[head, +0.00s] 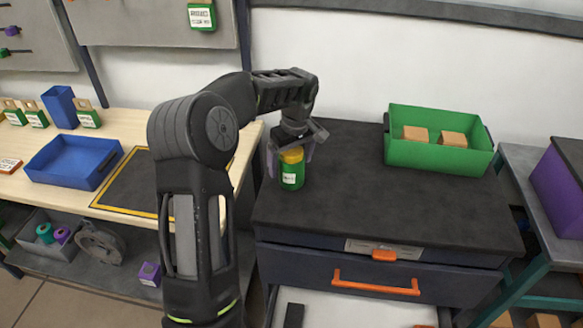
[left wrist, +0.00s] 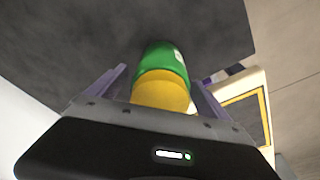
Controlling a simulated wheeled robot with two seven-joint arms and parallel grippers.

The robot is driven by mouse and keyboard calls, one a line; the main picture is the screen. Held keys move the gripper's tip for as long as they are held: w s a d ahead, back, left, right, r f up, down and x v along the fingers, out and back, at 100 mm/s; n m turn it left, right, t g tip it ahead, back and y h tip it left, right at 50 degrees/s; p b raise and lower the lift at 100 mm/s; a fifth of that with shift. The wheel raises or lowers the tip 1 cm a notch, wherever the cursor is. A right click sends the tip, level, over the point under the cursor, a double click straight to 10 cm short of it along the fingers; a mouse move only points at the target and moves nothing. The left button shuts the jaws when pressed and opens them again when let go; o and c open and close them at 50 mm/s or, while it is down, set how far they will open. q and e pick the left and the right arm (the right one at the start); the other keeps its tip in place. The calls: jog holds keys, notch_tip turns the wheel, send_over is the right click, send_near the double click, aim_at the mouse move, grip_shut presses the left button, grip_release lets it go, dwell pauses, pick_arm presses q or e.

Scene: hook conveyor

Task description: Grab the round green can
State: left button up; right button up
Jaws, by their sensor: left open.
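The round green can (head: 292,176) has a yellow lid and a white label. It stands upright near the left end of the dark cabinet top (head: 370,200). My left gripper (head: 291,160) is over the can from above, open, with its purple fingers on either side of the lid. In the left wrist view the can (left wrist: 160,62) lies between the two open fingers (left wrist: 160,92), with the yellow lid nearest the camera. Gaps show between the fingers and the can there. My right gripper is not in view.
A green bin (head: 437,155) with two tan blocks stands at the back right of the cabinet top. The wooden bench at left holds a blue tray (head: 72,163). The front and right of the cabinet top are clear. A drawer below is open.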

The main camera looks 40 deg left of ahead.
pick_arm(q)
grip_shut()
dwell(1.1)
